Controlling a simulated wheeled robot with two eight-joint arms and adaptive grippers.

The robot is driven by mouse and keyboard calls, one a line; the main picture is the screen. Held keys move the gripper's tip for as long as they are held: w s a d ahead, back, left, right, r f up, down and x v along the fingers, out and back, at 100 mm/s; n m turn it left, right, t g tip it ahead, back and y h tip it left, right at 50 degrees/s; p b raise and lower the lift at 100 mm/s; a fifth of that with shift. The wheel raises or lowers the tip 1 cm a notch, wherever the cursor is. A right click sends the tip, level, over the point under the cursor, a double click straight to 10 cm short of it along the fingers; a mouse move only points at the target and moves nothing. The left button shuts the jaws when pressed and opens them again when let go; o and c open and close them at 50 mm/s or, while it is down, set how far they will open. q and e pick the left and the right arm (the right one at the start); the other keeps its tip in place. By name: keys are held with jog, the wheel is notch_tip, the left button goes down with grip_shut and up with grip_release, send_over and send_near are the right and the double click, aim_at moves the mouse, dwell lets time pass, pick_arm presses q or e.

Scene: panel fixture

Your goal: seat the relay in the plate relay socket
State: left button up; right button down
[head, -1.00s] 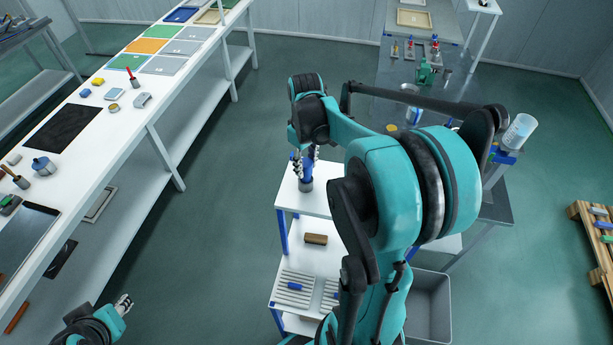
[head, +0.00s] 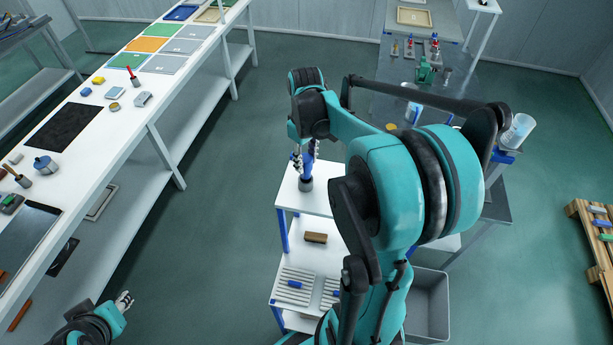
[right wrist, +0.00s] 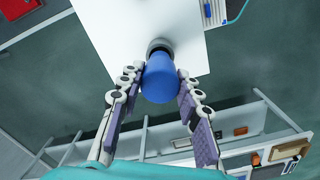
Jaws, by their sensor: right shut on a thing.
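A blue, rounded cylindrical piece (right wrist: 160,80), which I take for the relay, is between the fingers of my right gripper (right wrist: 160,92) in the right wrist view. The fingers are shut on it. A grey round part (right wrist: 158,46) shows at its far end; I cannot tell whether this is part of the piece or a holder. In the head view my right gripper (head: 306,155) is over the white stand (head: 292,200), with the grey part low at the white top. My left gripper (head: 124,300) is at the lower left, small and unclear. I cannot make out the plate socket.
A long white bench (head: 150,105) with trays and small parts runs along the left. A brown block (head: 316,238) lies on the stand's lower shelf. A grey bin (head: 428,305) stands right of it. Green floor is free between bench and stand.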

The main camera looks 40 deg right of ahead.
aim_at(306, 159)
jog(key=shift+r+p, duration=1.75)
jog(key=shift+r, duration=0.8)
jog(key=c, duration=2)
grip_release()
grip_shut()
jog(key=shift+f, duration=0.15)
